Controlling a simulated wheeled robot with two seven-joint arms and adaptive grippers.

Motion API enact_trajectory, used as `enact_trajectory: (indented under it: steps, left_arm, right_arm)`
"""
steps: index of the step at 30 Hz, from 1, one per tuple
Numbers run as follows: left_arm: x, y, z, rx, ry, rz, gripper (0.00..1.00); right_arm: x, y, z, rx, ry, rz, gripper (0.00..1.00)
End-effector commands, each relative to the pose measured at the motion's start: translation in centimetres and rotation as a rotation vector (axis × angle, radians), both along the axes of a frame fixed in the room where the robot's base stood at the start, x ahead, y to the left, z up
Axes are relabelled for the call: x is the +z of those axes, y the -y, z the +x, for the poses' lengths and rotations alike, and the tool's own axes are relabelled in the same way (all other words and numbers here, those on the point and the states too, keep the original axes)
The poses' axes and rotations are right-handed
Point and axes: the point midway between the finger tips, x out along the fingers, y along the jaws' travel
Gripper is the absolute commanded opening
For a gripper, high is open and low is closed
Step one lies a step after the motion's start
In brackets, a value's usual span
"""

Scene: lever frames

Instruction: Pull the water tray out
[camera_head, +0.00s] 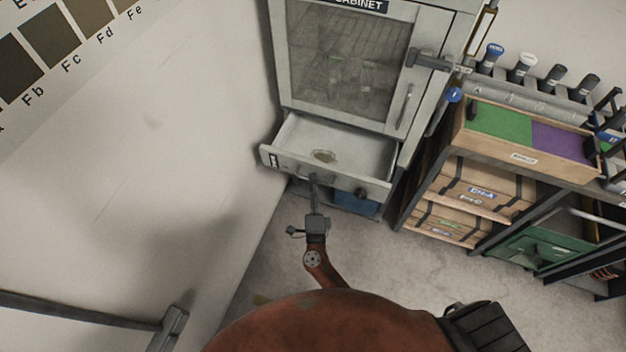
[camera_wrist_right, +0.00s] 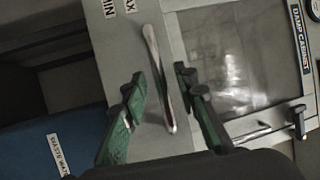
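The water tray (camera_head: 350,140) is a pale grey drawer at the foot of the damp cabinet (camera_head: 396,60). It sticks out from the cabinet, and its open inside shows a small brownish round patch. The bar handle (camera_wrist_right: 158,75) on its front runs between the two green-padded fingers of my right gripper (camera_wrist_right: 161,88). The fingers stand open on either side of the bar, with gaps visible. In the head view my right gripper (camera_head: 314,184) is at the tray's front, near the handle. My left gripper is not in view.
The cabinet's glass door (camera_head: 350,58) is shut above the tray. A blue bin (camera_head: 352,205) is below. A wooden shelf unit (camera_head: 470,190) stands to the right. Open floor lies in front of the tray.

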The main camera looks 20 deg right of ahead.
Motion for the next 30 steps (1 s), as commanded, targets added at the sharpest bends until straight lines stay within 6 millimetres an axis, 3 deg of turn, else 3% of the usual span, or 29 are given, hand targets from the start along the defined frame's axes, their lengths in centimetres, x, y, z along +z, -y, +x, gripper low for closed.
enact_trajectory:
  steps: [9,15,21,30]
  left_arm:
    - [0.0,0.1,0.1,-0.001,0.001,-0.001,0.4]
    - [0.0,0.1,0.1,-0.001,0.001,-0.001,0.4]
    - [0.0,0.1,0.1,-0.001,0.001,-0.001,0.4]
    - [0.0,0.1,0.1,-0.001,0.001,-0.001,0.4]
  right_arm:
    - [-1.3,-1.9,-6.2,-0.001,-0.005,0.001,0.27]
    - [-1.8,-2.9,-9.1,0.001,-0.003,0.0,0.27]
    - [-1.9,-3.2,-10.1,0.001,-0.001,-0.001,0.27]
    - [-1.9,-3.2,-10.1,0.0,-0.001,-0.001,0.27]
